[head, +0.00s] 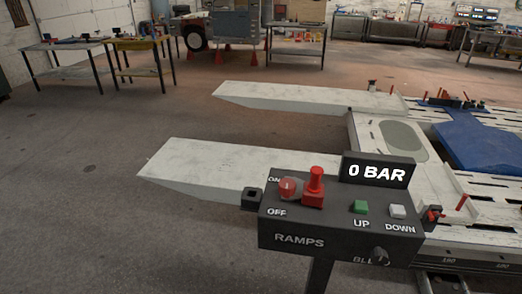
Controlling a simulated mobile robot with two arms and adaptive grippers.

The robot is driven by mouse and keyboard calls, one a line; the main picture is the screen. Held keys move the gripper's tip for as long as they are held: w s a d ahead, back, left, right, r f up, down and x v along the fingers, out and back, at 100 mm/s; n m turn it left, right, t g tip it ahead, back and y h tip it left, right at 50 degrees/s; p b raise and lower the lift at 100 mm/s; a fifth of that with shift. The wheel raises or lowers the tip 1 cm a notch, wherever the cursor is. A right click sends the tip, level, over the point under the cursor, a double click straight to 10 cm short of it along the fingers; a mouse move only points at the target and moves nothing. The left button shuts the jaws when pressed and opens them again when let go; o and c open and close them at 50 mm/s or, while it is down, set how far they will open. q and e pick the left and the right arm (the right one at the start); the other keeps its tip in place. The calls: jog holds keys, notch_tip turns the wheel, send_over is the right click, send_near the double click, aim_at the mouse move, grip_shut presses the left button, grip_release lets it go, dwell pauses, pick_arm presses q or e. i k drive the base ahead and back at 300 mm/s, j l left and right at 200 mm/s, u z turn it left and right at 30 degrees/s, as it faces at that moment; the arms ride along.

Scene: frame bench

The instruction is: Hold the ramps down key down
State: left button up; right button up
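The dark ramps control box (300,225) stands on a post at the lower centre right. Its white down key (397,211) is on the right of the top face, above the word DOWN. The green up key (360,207) is to its left. The display (376,173) behind them reads 0 BAR. A round red switch (287,188) marked ON and OFF sits at the left, beside a tall red part (314,188). Two pale ramps, the near one (215,162) and the far one (310,97), extend left from the bench. Neither of my grippers is in view.
A dark knob (379,255) on the box's front partly covers its label. The frame bench deck (385,140) with a blue part (480,145) lies behind and right. Work tables (65,47) stand at the back left. The floor at left is clear.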

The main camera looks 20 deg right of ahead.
aim_at(397, 211)
jog(key=z, duration=1.15)
